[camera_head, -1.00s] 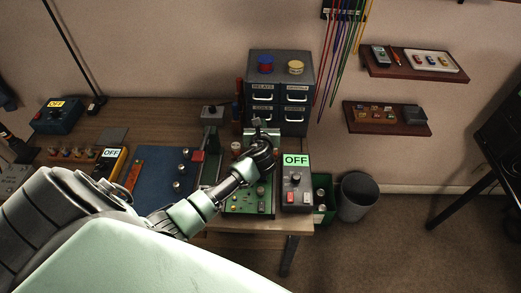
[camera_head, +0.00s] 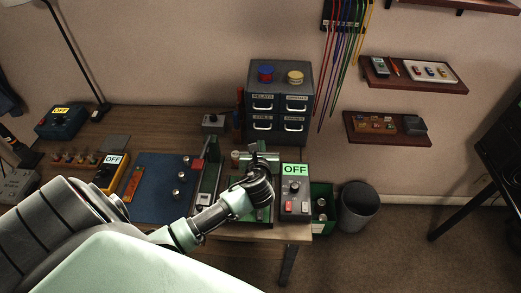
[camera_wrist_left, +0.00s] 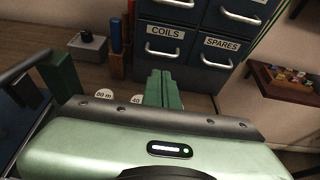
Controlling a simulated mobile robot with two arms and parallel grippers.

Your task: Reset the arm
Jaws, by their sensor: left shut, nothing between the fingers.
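My left arm comes in from the left in the head view. Its gripper (camera_head: 262,153) is over the right part of the workbench, above a green circuit board (camera_head: 236,212) that the wrist partly hides. In the left wrist view the green fingers (camera_wrist_left: 163,88) are together with nothing between them. They point toward the dark drawer cabinet (camera_wrist_left: 210,25), apart from it as far as I can tell. My right gripper is in neither view.
A grey box (camera_head: 294,190) reading OFF stands close right of the gripper. The drawer cabinet also shows behind it in the head view (camera_head: 280,104). A blue mat (camera_head: 150,200) with knobs lies left. A bin (camera_head: 358,206) stands beyond the bench's right end.

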